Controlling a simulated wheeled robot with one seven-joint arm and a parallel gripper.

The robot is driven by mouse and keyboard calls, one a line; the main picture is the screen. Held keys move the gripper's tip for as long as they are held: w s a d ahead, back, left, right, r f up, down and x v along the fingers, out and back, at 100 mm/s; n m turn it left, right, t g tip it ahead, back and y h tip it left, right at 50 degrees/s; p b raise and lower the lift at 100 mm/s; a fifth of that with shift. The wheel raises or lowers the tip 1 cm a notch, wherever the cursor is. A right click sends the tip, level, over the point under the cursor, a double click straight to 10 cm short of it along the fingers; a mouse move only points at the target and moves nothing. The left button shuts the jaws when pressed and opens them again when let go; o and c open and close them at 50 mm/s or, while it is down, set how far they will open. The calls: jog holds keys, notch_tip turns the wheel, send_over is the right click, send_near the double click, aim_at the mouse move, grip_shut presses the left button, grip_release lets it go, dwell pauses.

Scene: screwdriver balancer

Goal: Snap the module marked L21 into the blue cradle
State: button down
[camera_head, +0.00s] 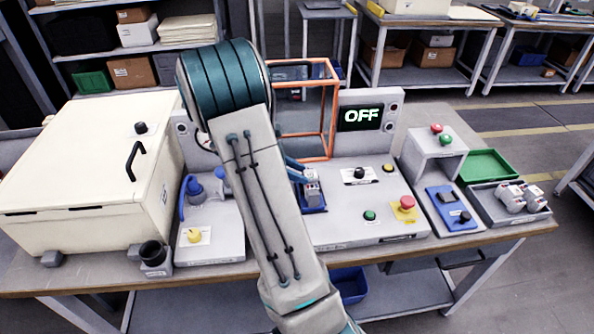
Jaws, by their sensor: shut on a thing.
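A small grey module (312,190) is at the blue cradle (316,210) on the grey console, just right of my arm. Any marking on it is too small to read. My gripper (304,177) shows only in part beside my arm. It comes down from the upper left and is shut on the module. My arm hides the left part of the cradle, and I cannot tell whether the module is fully seated. Several grey-white modules (520,197) lie in the grey tray (486,209) at the right, their labels unreadable.
An orange frame (333,110) stands behind the cradle. A display (360,118) reads OFF. A red button (406,203) on yellow is at the console's right. A cream lidded box (80,190) fills the left. A green tray (490,165) is empty.

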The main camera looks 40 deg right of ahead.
dwell(0.4)
jog(key=c, duration=0.9)
grip_release()
jog(key=v, duration=1.4)
jog(key=shift+b, duration=0.3)
jog(key=shift+s, duration=0.15)
